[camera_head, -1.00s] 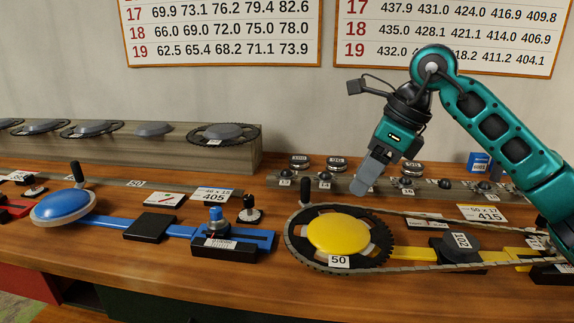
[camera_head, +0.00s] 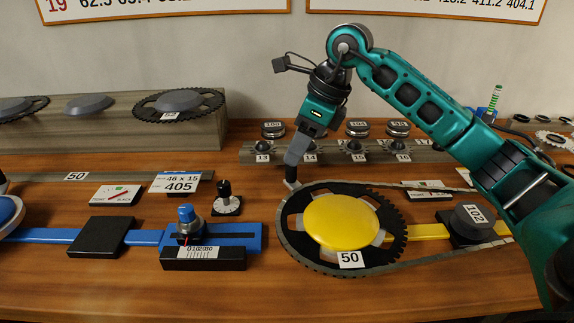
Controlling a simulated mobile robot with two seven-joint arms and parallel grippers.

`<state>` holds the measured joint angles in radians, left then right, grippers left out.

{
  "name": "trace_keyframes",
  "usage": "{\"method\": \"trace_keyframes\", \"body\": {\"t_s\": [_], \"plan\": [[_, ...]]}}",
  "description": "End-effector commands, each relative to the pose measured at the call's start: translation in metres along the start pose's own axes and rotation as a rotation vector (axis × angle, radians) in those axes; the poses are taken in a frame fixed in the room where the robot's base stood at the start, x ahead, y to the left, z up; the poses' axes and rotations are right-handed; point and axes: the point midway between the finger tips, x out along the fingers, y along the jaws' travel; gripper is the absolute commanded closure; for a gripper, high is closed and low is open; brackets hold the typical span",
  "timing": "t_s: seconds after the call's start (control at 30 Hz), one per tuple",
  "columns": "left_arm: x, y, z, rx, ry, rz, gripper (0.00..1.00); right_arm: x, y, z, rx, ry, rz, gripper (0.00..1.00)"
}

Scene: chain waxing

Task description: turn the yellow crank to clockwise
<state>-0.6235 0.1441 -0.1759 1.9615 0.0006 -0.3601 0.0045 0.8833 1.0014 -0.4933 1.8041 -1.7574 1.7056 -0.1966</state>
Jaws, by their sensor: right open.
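The yellow crank (camera_head: 340,221) is a domed yellow disc inside a black toothed ring (camera_head: 394,233) marked 50, with a chain (camera_head: 450,251) around it running to the right. My right gripper (camera_head: 291,181) points down at the ring's upper left rim, where the crank's upright black handle stood in the earlier view. The handle is now hidden at the fingers, so I cannot tell whether they touch it. The gripper is open.
A blue slide unit (camera_head: 239,237) lies left of the crank. Behind it stands a grey rail (camera_head: 373,151) with several weights. Bare wooden table (camera_head: 300,299) lies in front.

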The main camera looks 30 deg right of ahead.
Motion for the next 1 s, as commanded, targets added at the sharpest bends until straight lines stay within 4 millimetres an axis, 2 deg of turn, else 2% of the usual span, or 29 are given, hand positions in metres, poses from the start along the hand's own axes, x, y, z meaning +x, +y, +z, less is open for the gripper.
{"method": "trace_keyframes", "body": {"t_s": [0.1,0.3,0.7,1.0], "plan": [[0.001,0.0,-0.002,-0.001,0.006,0.001,0.47,0.024,0.0,0.0,0.001,0.001,0.003,0.49],[0.001,0.0,-0.004,-0.001,0.008,0.001,0.47,0.048,0.0,0.0,0.001,-0.001,0.001,0.49],[0.003,0.0,-0.004,-0.001,0.008,0.001,0.47,0.054,0.0,0.0,0.001,-0.001,-0.001,0.49],[0.003,-0.001,-0.004,0.0,0.007,0.0,0.47,0.054,0.0,0.0,0.001,-0.001,-0.001,0.78]]}}
